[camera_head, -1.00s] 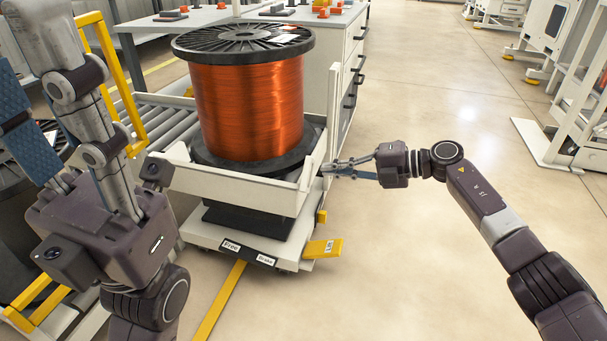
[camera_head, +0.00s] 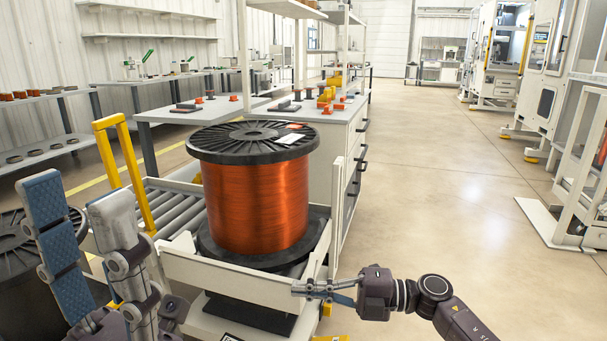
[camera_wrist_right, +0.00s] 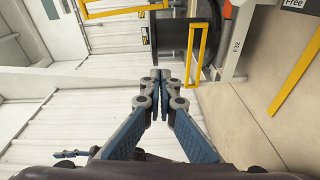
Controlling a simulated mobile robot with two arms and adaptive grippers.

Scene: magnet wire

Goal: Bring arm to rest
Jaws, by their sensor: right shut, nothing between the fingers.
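My right gripper (camera_head: 298,288) comes in from the lower right in the head view, level, with its fingers closed together and nothing between them. It overlaps the right front corner of the white cart (camera_head: 225,277); I cannot tell whether it touches. In the right wrist view the blue-padded fingers (camera_wrist_right: 160,76) meet at their tips. My left gripper (camera_head: 76,195) is at the lower left, pointing up, its blue-padded finger and grey finger spread apart with nothing seen between them. Its lower part is cut off by the frame.
A large spool of copper wire (camera_head: 255,200) stands on the cart. A roller conveyor (camera_head: 180,208) with a yellow frame (camera_head: 127,160) lies behind it, and a black spool (camera_head: 15,245) is at far left. White workbenches (camera_head: 335,122) stand behind. The floor (camera_head: 440,190) at right is clear.

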